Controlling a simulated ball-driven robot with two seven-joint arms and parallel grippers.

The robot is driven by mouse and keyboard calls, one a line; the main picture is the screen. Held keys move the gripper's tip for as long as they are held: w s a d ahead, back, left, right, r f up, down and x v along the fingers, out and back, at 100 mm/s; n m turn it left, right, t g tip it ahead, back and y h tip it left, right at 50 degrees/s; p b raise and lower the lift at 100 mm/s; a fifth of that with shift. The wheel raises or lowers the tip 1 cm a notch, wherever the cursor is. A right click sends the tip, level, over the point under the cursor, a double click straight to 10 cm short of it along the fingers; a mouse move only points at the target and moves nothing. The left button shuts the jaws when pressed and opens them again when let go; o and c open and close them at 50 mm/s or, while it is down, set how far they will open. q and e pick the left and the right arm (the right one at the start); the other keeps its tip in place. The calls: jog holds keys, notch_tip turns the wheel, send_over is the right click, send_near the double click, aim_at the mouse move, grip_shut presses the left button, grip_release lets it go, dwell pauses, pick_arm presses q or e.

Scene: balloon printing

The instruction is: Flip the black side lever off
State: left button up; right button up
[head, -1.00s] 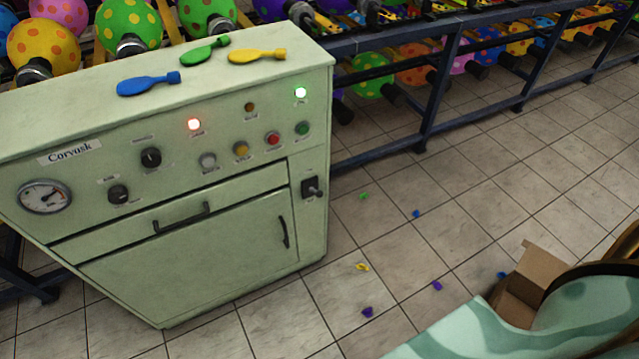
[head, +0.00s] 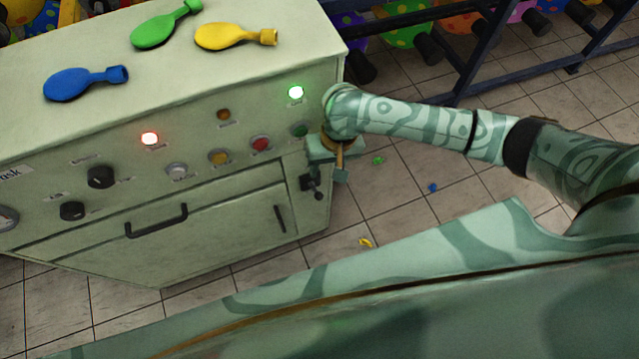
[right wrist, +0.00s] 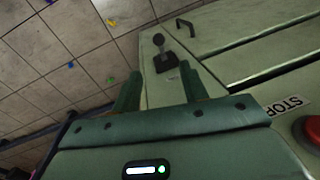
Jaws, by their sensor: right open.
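The black side lever (head: 313,187) sits on the right end of the front of a pale green machine (head: 200,240), below the round buttons. In the right wrist view the lever (right wrist: 160,45) shows as a short stalk with a round knob on a dark base. My right gripper (head: 327,172) is at the machine's front right edge, just above the lever. In the right wrist view my right gripper (right wrist: 161,86) is open and empty, with the lever base just beyond the gap between its fingers. No touch is visible. My left gripper is not in view.
A red light (head: 150,138) and a green light (head: 296,93) glow on the panel. Blue (head: 80,84), green (head: 160,27) and yellow (head: 228,37) flat balloons lie on top. A red button (right wrist: 314,130) is close to my right gripper. Small scraps lie on the tiled floor.

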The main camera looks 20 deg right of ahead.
jog(key=b, duration=0.3)
send_over(318, 193)
jog(key=d, duration=0.1)
notch_tip(318, 193, down, 6)
jog(key=r, duration=0.1)
jog(key=f+b, duration=0.1)
jog(key=f, duration=0.2)
jog(key=f+b, duration=0.2)
jog(key=f, duration=0.1)
jog(key=a+f+b, duration=0.1)
jog(key=f+b, duration=0.1)
jog(key=f, duration=0.1)
jog(key=shift+w+f, duration=0.1)
jog(key=shift+w, duration=0.25)
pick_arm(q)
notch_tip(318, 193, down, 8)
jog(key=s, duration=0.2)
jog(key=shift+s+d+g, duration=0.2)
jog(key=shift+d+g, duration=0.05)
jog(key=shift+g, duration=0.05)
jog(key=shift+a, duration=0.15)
pick_arm(e)
grip_shut()
